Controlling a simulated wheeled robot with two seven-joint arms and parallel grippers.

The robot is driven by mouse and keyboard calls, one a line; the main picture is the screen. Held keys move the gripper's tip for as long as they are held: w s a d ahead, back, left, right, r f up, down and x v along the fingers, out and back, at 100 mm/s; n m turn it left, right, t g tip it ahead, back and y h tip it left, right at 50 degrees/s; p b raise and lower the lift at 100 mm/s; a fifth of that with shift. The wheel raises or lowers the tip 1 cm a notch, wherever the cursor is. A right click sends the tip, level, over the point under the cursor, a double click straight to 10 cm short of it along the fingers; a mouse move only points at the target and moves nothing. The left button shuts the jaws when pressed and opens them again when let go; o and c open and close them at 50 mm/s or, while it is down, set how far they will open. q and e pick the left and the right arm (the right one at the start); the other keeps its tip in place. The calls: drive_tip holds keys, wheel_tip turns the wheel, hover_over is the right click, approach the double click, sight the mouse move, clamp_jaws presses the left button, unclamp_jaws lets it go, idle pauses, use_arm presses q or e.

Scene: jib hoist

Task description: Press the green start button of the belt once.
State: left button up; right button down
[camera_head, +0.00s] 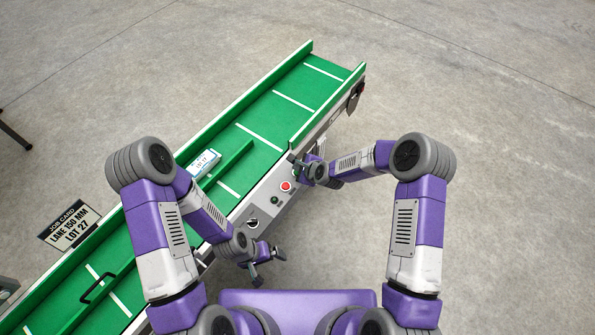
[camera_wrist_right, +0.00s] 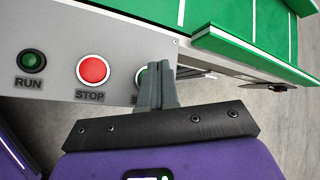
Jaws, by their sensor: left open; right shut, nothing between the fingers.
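The belt's control panel (camera_head: 262,200) is on the near side of the green conveyor. In the right wrist view a green button (camera_wrist_right: 139,76) with a mostly covered label beginning with S is partly hidden behind my right gripper (camera_wrist_right: 157,88). My right gripper is shut and empty, its fingertips over or just in front of that button; I cannot tell whether they touch it. It also shows in the head view (camera_head: 297,160), at the panel's far end. My left gripper (camera_head: 266,267) is open and empty, low beside the conveyor's near side.
A red STOP button (camera_wrist_right: 93,69) sits just left of the fingers, with a dark green RUN lamp (camera_wrist_right: 31,61) further left. A dark knob (camera_head: 251,223) is at the panel's near end. Floor at right is clear.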

idle(0.8)
drive_tip(key=shift+f+b, duration=0.5)
